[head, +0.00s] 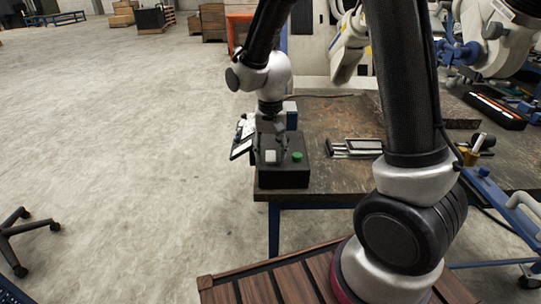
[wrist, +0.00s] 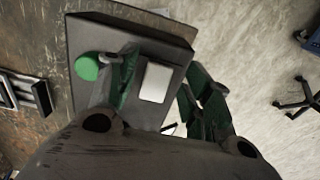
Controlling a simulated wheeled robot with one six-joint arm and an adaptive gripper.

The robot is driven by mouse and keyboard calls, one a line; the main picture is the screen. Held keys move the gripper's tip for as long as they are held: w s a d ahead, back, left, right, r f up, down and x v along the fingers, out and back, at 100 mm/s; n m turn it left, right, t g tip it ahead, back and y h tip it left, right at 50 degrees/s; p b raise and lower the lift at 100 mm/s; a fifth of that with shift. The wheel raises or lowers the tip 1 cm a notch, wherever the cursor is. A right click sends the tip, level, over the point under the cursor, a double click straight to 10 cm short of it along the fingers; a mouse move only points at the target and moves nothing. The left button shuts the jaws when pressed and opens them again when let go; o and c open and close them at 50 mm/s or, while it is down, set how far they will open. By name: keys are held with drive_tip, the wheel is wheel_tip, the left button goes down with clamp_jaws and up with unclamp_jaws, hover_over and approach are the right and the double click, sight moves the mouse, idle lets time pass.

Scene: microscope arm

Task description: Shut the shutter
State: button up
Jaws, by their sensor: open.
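A black box (head: 284,175) sits at the near left corner of the workbench. Its top carries a round green button (head: 297,157) and a pale square plate (head: 270,157). I cannot tell for sure which part is the shutter. My gripper (head: 258,138) is over the left part of the box, pointing down. In the wrist view, my gripper (wrist: 162,80) is open and empty. One finger lies between the green button (wrist: 87,67) and the pale plate (wrist: 155,82); the other is past the plate, by the box's edge. Contact with the box cannot be made out.
The worn workbench (head: 335,185) has a metal-framed part (head: 355,147) lying to the right of the box. A black tray (head: 495,107) and blue clamps stand farther right. The floor (head: 120,150) to the left is open, with a chair base (head: 22,238) at the lower left.

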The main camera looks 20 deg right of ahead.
drive_tip(key=shift+f, duration=0.55)
drive_tip(key=c, duration=1)
drive_tip(key=shift+w+d+g, duration=0.15)
drive_tip(key=shift+w+g, duration=0.05)
drive_tip(key=shift+g, duration=0.3)
drive_tip(key=g, duration=0.1)
drive_tip(key=g+y, duration=0.1)
drive_tip(key=g, duration=0.1)
drive_tip(key=shift+w+r, duration=0.3)
drive_tip(key=o, duration=1)
